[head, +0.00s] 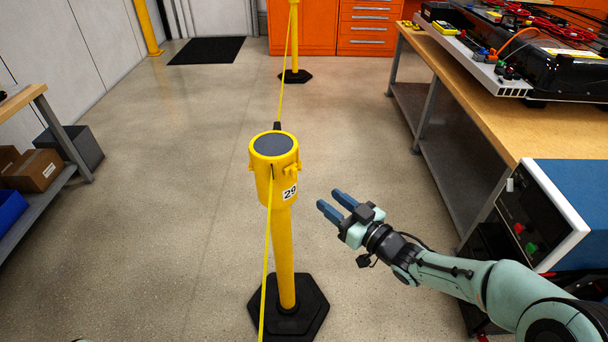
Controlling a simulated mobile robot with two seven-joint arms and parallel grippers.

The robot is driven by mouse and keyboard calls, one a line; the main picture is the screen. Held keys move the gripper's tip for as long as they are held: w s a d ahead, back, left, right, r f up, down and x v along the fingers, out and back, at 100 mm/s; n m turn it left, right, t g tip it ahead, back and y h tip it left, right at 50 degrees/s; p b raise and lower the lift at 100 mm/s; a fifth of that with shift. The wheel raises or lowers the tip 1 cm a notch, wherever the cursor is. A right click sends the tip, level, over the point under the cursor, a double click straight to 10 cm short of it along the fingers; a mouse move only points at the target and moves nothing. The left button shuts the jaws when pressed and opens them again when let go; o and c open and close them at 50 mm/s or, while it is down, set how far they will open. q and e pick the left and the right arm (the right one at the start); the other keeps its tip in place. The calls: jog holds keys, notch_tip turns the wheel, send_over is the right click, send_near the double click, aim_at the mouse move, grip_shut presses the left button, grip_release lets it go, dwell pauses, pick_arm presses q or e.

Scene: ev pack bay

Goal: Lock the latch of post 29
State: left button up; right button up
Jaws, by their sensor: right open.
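Post 29 (284,240) is a yellow barrier post standing upright on a black hexagonal base, in the middle of the head view. Its yellow head has a dark grey round top and a white label (289,193) reading 29. Small yellow lugs stick out at the sides of the head; I cannot tell which part is the latch or how it is set. A yellow belt (267,265) runs from the head down towards me. My right gripper (329,202) is to the right of the post's head, apart from it, open and empty, its blue fingers pointing left. My left gripper is not in view.
Another yellow post (294,45) stands behind, joined by a belt (286,75). A wooden workbench (470,95) with electrical gear is at right, with a blue-and-white instrument (541,215) near my right arm. A shelf with boxes (33,170) is at left. The floor around the post is clear.

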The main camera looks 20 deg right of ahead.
aim_at(296, 174)
jog(key=x, duration=1.1)
jog(key=shift+w+a+f, duration=0.1)
jog(key=shift+w, duration=0.25)
grip_shut()
